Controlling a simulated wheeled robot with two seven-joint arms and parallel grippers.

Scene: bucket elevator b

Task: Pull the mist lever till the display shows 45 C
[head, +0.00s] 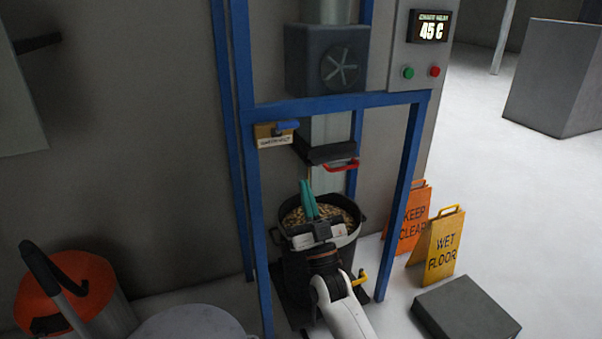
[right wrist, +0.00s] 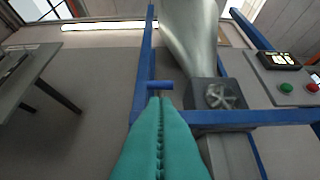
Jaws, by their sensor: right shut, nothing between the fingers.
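The display (head: 428,26) on the grey control panel reads 45 C. A blue lever (head: 287,125) sticks out from a small tan box with a white label, on the blue frame's left post; the label is too small to read surely. The lever also shows in the right wrist view (right wrist: 160,85), just beyond my fingertips in the picture; I cannot tell whether they touch. My right gripper (head: 306,184) has teal fingers pressed together, empty, pointing up above the bucket and below the lever. My left gripper is not in view.
A dark bucket (head: 350,236) of brownish pieces stands inside the blue frame (head: 400,195), under a chute with a red handle (head: 342,165). Green and red buttons sit below the display. Orange and yellow floor signs (head: 445,245) and a grey block (head: 465,308) stand right.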

